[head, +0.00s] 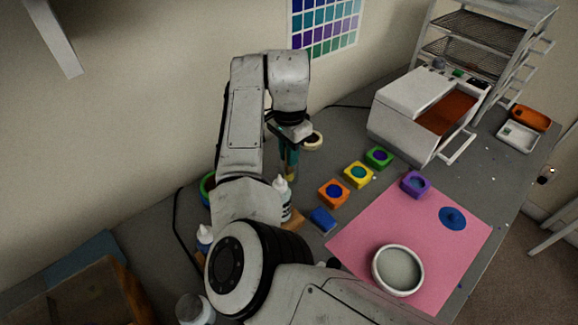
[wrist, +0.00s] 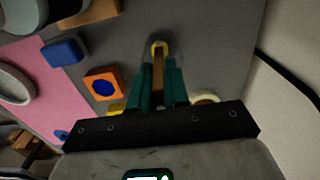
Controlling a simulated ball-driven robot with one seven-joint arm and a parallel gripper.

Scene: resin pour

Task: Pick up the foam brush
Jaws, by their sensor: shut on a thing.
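My gripper (head: 289,158) hangs over the back of the grey table, fingers pointing down. In the wrist view, its two green fingers (wrist: 159,72) are shut on the foam brush (wrist: 158,68). The brush shows as a narrow wood-brown strip between the fingers, with a yellow rounded end past the fingertips. Most of the brush is hidden by the fingers. In the head view the brush is hard to make out behind them. I cannot tell whether its end touches the table.
White bottles (head: 282,196) stand beside my arm. Orange (head: 333,194), yellow (head: 358,175) and green (head: 379,157) moulds and a blue block (head: 322,219) lie right of the gripper. A pink mat (head: 352,240) holds a white bowl (head: 414,285). A tape roll (head: 314,141) is close by. A white oven-like box (head: 400,125) stands farther back.

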